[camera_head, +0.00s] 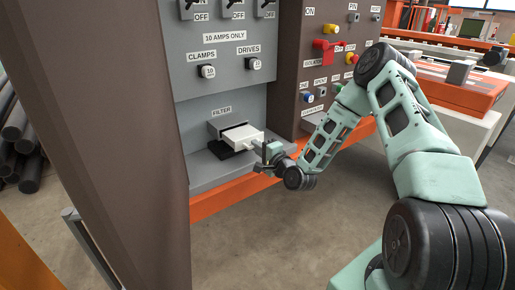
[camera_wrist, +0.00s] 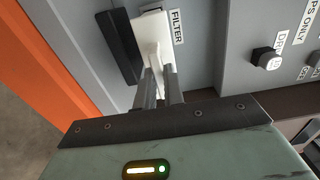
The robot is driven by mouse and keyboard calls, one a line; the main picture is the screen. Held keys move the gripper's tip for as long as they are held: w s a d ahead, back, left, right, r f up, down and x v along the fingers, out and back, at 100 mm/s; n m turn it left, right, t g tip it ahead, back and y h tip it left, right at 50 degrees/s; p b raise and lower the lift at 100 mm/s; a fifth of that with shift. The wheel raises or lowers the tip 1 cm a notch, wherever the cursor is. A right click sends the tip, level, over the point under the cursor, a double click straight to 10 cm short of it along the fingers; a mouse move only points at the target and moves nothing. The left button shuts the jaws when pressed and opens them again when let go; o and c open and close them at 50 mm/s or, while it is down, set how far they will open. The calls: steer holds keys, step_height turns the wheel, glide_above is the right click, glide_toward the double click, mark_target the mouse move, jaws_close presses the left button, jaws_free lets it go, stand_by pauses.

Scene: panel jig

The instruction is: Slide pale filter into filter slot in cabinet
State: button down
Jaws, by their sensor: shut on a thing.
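The pale filter (camera_head: 237,137) is a flat whitish block with a narrow grip tab at its near end. My gripper (camera_head: 262,149) is shut on that tab. The filter's far end is at the grey filter slot (camera_head: 227,127), under the FILTER label on the cabinet (camera_head: 222,83). How far the filter reaches inside is hidden. In the wrist view the filter (camera_wrist: 151,32) stands between the fingertips of my gripper (camera_wrist: 156,75) and the slot opening, which it mostly covers.
A dark pad (camera_head: 226,153) lies on the grey ledge (camera_head: 203,168) below the slot. Knobs and switches sit above on the panel. A brown post (camera_head: 105,110) stands at the left. A second control panel (camera_head: 325,65) with coloured buttons is to the right.

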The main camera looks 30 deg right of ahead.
mark_target(241, 135)
steer(key=shift+w+a+b, duration=0.2)
steer(key=shift+w+b, duration=0.8)
steer(key=shift+w, duration=4.1)
steer(key=c, duration=1.4)
jaws_free()
steer(key=shift+c, duration=0.2)
steer(key=shift+s, duration=0.1)
steer(key=s+p, duration=0.1)
steer(key=s, duration=1.6)
steer(key=shift+s+d+p, duration=0.15)
steer(key=shift+d+p, duration=0.15)
steer(key=shift+p, duration=0.05)
